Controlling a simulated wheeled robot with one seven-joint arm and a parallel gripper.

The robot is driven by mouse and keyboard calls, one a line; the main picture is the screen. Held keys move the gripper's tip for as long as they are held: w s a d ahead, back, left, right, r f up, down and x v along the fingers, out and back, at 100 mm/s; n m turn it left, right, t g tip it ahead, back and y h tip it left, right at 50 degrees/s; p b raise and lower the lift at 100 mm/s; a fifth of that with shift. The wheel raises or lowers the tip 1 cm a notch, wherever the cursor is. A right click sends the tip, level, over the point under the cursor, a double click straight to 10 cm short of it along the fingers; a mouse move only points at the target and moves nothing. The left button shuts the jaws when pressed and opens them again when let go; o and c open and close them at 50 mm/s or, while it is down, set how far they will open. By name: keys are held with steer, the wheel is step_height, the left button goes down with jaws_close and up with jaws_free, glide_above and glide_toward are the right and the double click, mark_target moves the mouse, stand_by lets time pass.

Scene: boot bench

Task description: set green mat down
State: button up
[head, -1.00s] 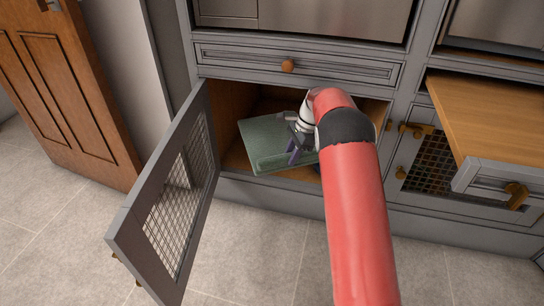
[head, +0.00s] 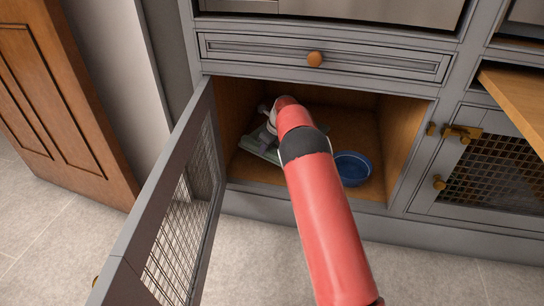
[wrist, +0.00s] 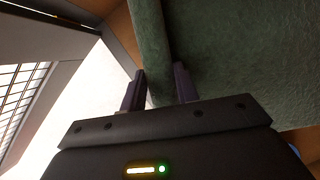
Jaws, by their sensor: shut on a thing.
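The green mat (head: 259,147) is inside the open cupboard, at its left side, partly hidden behind my arm in the head view. In the wrist view the mat (wrist: 245,50) fills the upper right, with a raised rolled edge (wrist: 152,40) along it. My gripper (wrist: 160,88) has its two purple fingers on either side of that edge and is shut on it. In the head view my gripper is largely hidden by my red arm. I cannot tell whether the mat touches the cupboard floor.
A blue bowl (head: 352,168) stands on the cupboard floor (head: 350,125), right of my arm. The mesh cupboard door (head: 180,215) stands open at the left. A drawer (head: 330,59) is shut above. An open drawer (head: 515,95) juts out at the right.

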mark_target(275, 150)
step_height(275, 150, down, 9)
steer(key=shift+s+r+b, duration=0.1)
steer(key=shift+r+b, duration=0.05)
steer(key=shift+b, duration=0.65)
steer(key=o, duration=1.1)
steer(key=p+v, duration=0.2)
steer(key=v, duration=1)
